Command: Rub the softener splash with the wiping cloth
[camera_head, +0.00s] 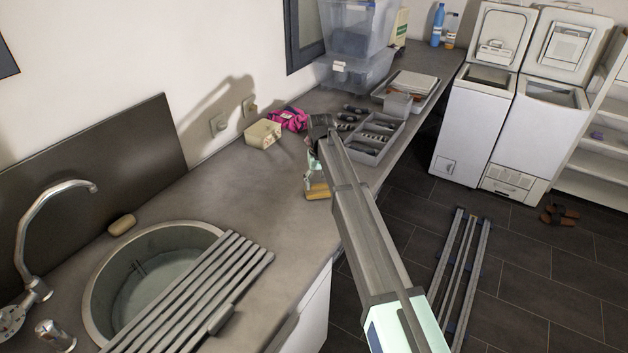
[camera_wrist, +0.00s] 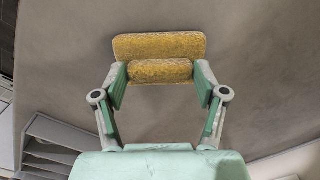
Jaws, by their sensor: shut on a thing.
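The wiping cloth (camera_wrist: 160,45) is mustard yellow and rough. It shows as a wide band with a narrower fold pinched between the two green finger pads of my gripper (camera_wrist: 160,74). In the head view the cloth (camera_head: 318,191) is at the counter's front edge, below my gripper (camera_head: 312,179), which is partly hidden by my arm. I cannot tell whether the cloth touches the counter. I cannot make out the softener splash in either view; the counter around the cloth looks plain grey.
A grey divided tray (camera_head: 369,152), a cream box (camera_head: 262,134) and a pink cloth bundle (camera_head: 289,119) stand farther back on the counter. The round sink (camera_head: 95,300) with a slatted rack (camera_head: 213,281) is at left. Counter between sink and box is clear.

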